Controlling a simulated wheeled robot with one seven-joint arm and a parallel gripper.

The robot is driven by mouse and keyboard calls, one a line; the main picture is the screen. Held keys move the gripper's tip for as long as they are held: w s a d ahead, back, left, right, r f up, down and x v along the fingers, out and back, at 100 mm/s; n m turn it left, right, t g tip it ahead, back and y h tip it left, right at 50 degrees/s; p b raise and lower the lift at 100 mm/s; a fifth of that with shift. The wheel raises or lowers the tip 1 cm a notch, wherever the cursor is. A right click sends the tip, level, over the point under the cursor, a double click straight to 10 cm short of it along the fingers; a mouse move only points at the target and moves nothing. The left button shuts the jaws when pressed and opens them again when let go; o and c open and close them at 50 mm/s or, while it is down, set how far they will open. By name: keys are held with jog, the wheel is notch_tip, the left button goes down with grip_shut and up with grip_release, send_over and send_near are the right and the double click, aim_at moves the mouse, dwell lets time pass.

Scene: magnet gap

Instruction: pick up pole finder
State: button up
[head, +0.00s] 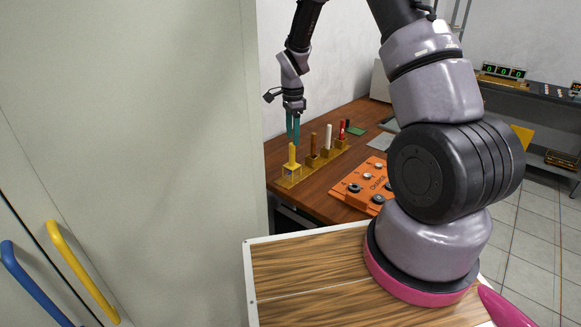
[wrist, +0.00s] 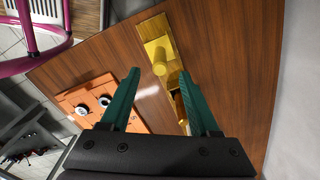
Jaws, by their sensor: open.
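None is labelled, so I cannot tell which is the pole finder. My gripper (head: 293,142) points down just above the yellow tool, its teal fingers apart and empty. In the wrist view, the yellow tool (wrist: 160,62) shows just beyond the gap between my fingertips (wrist: 159,73). My right finger and the gripper body hide much of the other tools.
An orange panel (head: 350,190) with round dark pieces lies on the table (head: 370,108), right of the rack. A green piece (head: 356,131) and a grey sheet lie behind. A pale cabinet (head: 130,120) with blue and yellow handles stands close at left. Shelves with displays (head: 503,71) stand back right.

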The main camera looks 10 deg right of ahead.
aim_at(292, 165)
notch_tip(292, 165, down, 8)
jog(key=shift+a+f, duration=0.1)
grip_shut()
dwell(0.4)
